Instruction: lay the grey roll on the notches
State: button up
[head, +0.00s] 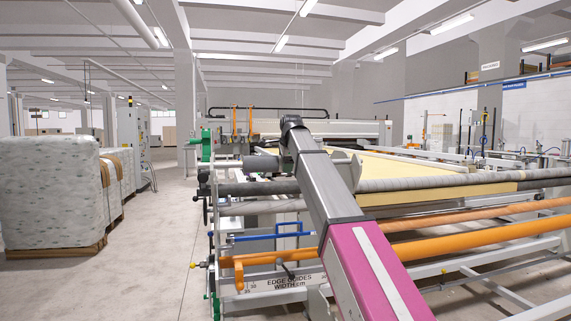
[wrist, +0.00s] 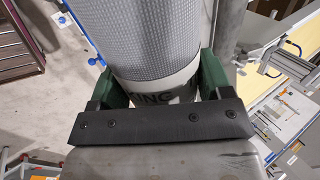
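The grey roll (wrist: 150,38) has a textured grey surface and a pale end section with dark lettering that reads "KING". In the wrist view it runs from my gripper up out of the picture. My gripper (wrist: 160,92) has a green finger on each side of the pale end, both close against it, and looks shut on it. I cannot make out the notches.
The machine's orange bars (head: 480,238) and blue handle (head: 272,237) are in front. A plate reading "EDGE GUIDES WIDTH cm" (head: 288,282) is below them. Wrapped stacks (head: 52,190) stand at the left. The floor (head: 150,240) between them and the machine is clear.

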jog(key=o, duration=0.4)
jog(key=v, duration=1.1)
jog(key=shift+f, duration=0.1)
